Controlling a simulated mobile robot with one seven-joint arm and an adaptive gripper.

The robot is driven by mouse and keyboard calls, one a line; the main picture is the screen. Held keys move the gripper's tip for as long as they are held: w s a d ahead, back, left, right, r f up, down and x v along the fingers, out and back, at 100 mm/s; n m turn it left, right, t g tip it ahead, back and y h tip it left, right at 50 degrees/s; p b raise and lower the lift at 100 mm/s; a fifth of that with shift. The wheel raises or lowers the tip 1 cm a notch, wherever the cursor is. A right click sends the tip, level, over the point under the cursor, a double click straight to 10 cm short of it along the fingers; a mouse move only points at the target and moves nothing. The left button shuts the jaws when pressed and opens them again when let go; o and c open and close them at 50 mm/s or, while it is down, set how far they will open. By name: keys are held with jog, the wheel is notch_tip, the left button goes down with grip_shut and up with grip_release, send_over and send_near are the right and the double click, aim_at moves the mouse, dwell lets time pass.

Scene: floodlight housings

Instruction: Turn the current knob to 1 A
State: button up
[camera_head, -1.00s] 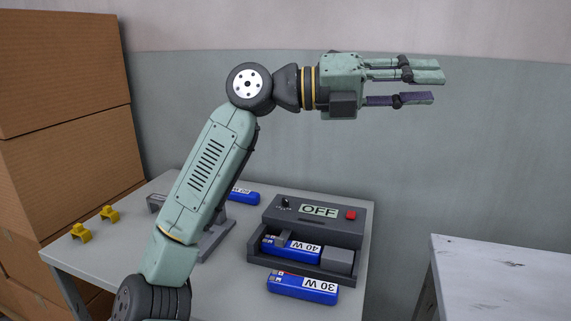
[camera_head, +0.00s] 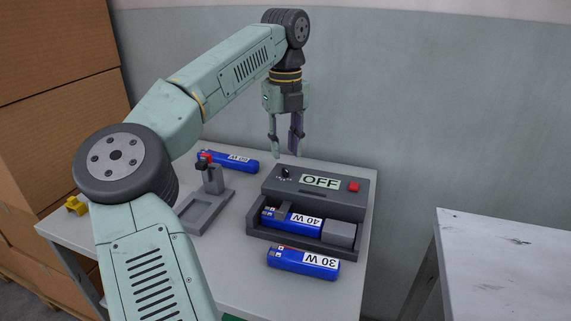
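The current knob (camera_head: 285,173) is a small dark knob at the left end of the grey box's (camera_head: 333,204) sloped top panel. Tiny marks sit by it, too small to read. The panel's display (camera_head: 320,181) reads OFF, with a red button (camera_head: 353,186) at its right. My gripper (camera_head: 286,154) points down above the back of the table, just above and behind the knob in the picture. Its fingers are apart with nothing between them. I cannot tell its exact height over the knob.
A blue 40 W block (camera_head: 292,220) lies in the box's front bay beside a grey block (camera_head: 338,233). A blue 30 W block (camera_head: 303,263) lies in front. A grey stand (camera_head: 206,208) and another blue block (camera_head: 229,161) are at left. Cardboard boxes (camera_head: 60,90) rise far left.

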aim_at(285, 170)
notch_tip(285, 170, down, 5)
jog(key=shift+f, duration=0.1)
jog(key=shift+c, duration=0.6)
grip_shut()
